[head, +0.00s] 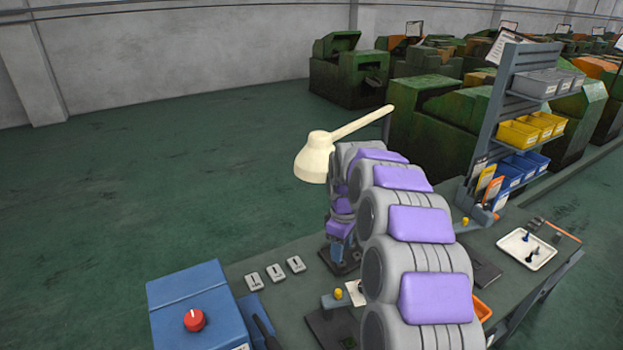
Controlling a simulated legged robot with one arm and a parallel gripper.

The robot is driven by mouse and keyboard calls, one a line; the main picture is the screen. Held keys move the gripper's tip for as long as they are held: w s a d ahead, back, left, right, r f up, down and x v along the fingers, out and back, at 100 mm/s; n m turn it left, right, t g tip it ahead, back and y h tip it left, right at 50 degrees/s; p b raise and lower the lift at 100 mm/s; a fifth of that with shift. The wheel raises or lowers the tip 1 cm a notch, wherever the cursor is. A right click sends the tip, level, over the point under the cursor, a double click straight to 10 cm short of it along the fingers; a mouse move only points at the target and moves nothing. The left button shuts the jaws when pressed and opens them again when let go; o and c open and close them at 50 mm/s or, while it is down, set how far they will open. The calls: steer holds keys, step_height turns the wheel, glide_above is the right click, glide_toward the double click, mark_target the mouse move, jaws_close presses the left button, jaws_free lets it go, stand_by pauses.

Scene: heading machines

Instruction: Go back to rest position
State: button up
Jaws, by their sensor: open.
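My grey arm with purple pads rises from the bottom of the head view and bends down at its far end. My gripper (339,252) is at that end, pointing down over the workbench (300,318), close to a dark square plate (347,265). It is open. My own arm links partly hide it, and the space between the fingers is too small to make out. I see nothing held.
A blue box with a red knob (194,320) stands at the bench's left end. A cream lamp (315,158) hangs by my arm. A bin rack (497,110) and a white tray (527,250) are to the right. Green machines (348,75) stand behind; the left floor is clear.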

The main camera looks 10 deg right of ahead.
steer(key=s+a+r+m+b, duration=0.1)
steer(key=s+r+m+b, duration=0.1)
steer(key=s, duration=0.9)
steer(key=s+a+r+m+b, duration=0.2)
steer(key=s+m, duration=0.1)
steer(key=s, duration=0.8)
steer(key=s+f+m+g+b, duration=0.1)
steer(key=s+f+m, duration=0.1)
steer(key=s, duration=0.9)
steer(key=s+d+f+m+b, duration=0.1)
steer(key=s+f+m+b, duration=0.1)
steer(key=s, duration=0.9)
steer(key=shift+d+f+m+g, duration=0.3)
steer(key=shift+f+m+g, duration=0.1)
steer(key=shift+f+m, duration=0.45)
